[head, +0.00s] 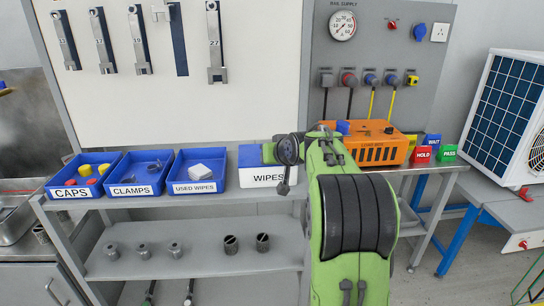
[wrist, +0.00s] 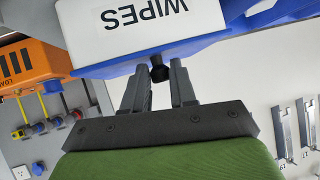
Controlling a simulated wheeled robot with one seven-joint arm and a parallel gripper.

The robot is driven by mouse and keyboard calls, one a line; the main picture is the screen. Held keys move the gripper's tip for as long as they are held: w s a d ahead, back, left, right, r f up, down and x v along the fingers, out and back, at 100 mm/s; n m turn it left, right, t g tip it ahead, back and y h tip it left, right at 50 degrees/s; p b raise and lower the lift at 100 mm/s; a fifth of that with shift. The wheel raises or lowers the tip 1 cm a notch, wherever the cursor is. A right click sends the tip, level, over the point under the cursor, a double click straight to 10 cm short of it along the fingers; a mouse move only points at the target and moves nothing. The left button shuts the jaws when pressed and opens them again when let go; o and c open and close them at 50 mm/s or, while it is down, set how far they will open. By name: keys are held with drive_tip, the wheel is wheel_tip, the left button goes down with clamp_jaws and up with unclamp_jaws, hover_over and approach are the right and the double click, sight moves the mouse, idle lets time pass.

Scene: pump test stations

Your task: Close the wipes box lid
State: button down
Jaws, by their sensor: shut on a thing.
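The white wipes box (head: 262,180), labelled WIPES, stands on the shelf top, partly hidden behind my arm. Its white front also shows upside down in the wrist view (wrist: 115,35). The blue lid (head: 249,156) lies along the top of the box; in the wrist view it is a blue band (wrist: 120,68) beside the white front. A small black knob (wrist: 159,73) sticks out from the blue part. My gripper (wrist: 158,80) has its two fingers on either side of this knob and is shut on it. I cannot tell whether the lid is fully seated.
Blue bins for caps (head: 84,176), clamps (head: 140,174) and used wipes (head: 198,171) stand left of the box. An orange unit (head: 372,143) stands to the right, with coloured tags beyond it. Wrenches (head: 216,50) hang on the board behind.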

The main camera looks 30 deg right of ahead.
drive_tip(key=shift+s+a+f, duration=0.1)
drive_tip(key=shift+s+f, duration=0.05)
drive_tip(key=shift+f, duration=0.7)
drive_tip(key=c, duration=0.9)
unclamp_jaws()
drive_tip(key=shift+c, duration=0.2)
drive_tip(key=shift+s+r, duration=0.1)
drive_tip(key=r+p+v, duration=0.1)
drive_tip(key=p+v, duration=0.1)
drive_tip(key=v, duration=1.4)
drive_tip(key=shift+w+a, duration=0.15)
drive_tip(key=shift+w, duration=0.15)
